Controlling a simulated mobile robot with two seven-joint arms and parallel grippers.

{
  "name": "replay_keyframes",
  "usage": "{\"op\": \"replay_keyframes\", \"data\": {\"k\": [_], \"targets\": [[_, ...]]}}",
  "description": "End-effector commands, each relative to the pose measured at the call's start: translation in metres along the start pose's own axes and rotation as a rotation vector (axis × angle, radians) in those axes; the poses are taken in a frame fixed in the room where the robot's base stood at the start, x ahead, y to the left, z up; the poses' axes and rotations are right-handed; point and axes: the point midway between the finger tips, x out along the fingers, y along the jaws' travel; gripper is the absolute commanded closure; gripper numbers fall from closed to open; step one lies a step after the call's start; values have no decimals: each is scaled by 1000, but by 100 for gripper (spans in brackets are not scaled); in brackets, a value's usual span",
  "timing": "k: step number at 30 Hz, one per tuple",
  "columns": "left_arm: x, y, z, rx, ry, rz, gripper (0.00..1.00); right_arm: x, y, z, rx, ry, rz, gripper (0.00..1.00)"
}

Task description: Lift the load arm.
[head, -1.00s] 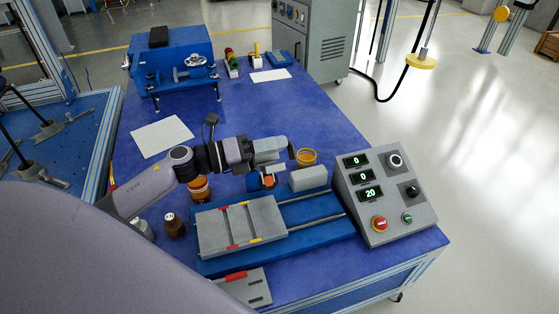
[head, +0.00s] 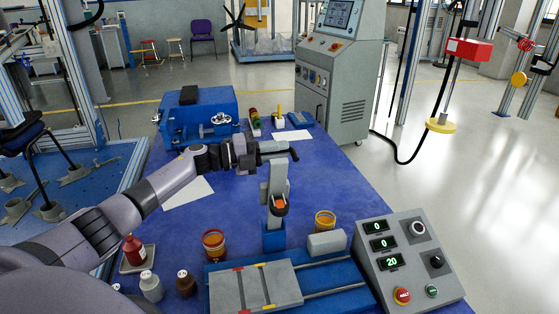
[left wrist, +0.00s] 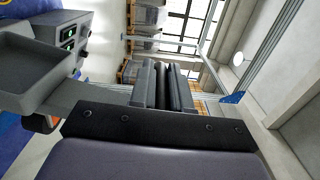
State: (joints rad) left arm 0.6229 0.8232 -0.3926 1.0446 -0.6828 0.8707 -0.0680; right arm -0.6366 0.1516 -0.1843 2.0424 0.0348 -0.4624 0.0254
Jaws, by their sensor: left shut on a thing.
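The load arm (head: 279,178) is a grey bar that stands raised and nearly upright in the head view. Its lower end sits by an orange part at the top of a blue post (head: 274,238). My left gripper (head: 283,150) is at the top of the load arm and shut on its dark handle. In the left wrist view the gripper fingers (left wrist: 165,85) are closed together around a dark piece, and a grey part of the rig (left wrist: 55,92) reaches in from the left. My right gripper is not in view.
A grey control box (head: 405,262) with lit displays stands at the front right. A grey plate (head: 254,287) lies in front. A blue machine (head: 198,112) stands behind.

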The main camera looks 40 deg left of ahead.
Motion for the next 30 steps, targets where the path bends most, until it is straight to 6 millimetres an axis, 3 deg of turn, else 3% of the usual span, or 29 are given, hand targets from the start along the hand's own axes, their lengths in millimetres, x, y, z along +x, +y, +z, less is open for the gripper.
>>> {"op": "replay_keyframes", "data": {"k": [18, 19, 21, 30], "targets": [[0, 0, 7, -26, 0, -1, 100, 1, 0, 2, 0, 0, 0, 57], [0, 0, 7, -26, 0, -1, 73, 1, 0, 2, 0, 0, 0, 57], [0, 0, 7, -26, 0, -1, 58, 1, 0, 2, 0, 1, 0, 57], [-1, 1, 7, -26, 0, 1, 58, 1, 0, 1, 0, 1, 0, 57]]}}
